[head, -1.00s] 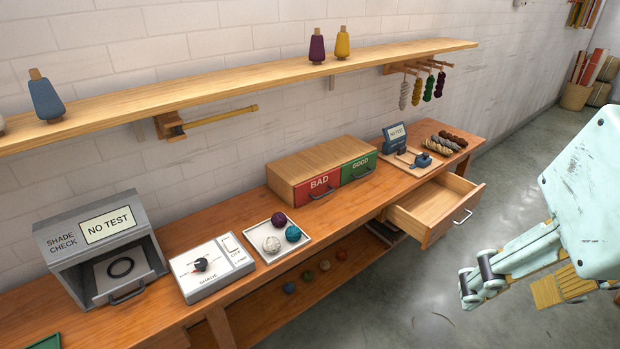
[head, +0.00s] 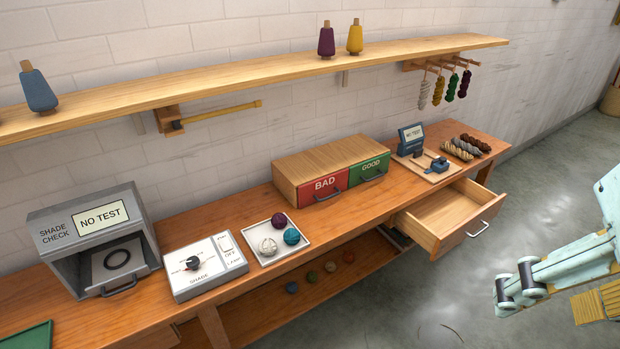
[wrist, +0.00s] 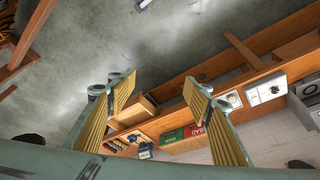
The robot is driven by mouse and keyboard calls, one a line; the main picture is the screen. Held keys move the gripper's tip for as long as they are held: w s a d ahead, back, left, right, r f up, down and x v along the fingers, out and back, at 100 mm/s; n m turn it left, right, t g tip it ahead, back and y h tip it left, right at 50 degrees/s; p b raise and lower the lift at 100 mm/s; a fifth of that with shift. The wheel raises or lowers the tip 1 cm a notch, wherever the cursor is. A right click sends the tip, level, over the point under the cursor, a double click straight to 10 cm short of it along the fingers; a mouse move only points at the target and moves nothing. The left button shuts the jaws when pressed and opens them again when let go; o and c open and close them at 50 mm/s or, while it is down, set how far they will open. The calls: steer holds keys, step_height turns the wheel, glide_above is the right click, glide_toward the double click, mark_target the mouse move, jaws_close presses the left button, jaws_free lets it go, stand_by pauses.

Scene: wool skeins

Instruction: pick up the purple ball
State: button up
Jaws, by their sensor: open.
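The purple ball (head: 279,220) lies in a shallow white tray (head: 302,242) on the wooden bench, in the head view. A teal ball (head: 291,236) and a white ball (head: 267,246) lie close to it in the same tray. My gripper (wrist: 160,88) is open and empty, with yellow-padded fingers wide apart in the wrist view. In the head view it is partly cut off at the lower right, over the floor and far from the tray. I cannot make out the purple ball in the wrist view.
A switch box (head: 205,266) and the shade-check booth (head: 95,240) stand left of the tray. The BAD/GOOD drawer box (head: 330,165) stands behind it to the right. An open drawer (head: 447,212) juts from the bench front. A long shelf (head: 250,82) runs above. Several balls lie below the bench.

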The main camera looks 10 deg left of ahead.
steer(key=w+a+r+n+g+p, duration=0.1)
steer(key=w+a+r, duration=0.15)
steer(key=w, duration=0.65)
steer(key=w+a+r+n, duration=0.1)
steer(key=w+a, duration=0.3)
steer(key=w, duration=0.6)
steer(key=w+a+f+n+g+p, duration=0.1)
steer(key=w+a+f, duration=0.2)
steer(key=w+a, duration=0.4)
steer(key=w+a+f+n+p, duration=0.15)
steer(key=w+a, duration=0.25)
steer(key=w, duration=0.6)
steer(key=n+g+p, duration=0.2)
steer(key=n, duration=0.2)
glide_above(278, 214)
steer(key=f, duration=3.3)
steer(key=shift+d+f, duration=0.35)
steer(key=shift+f, duration=0.05)
steer(key=shift+a+f, duration=0.4)
steer(key=shift+f, duration=0.2)
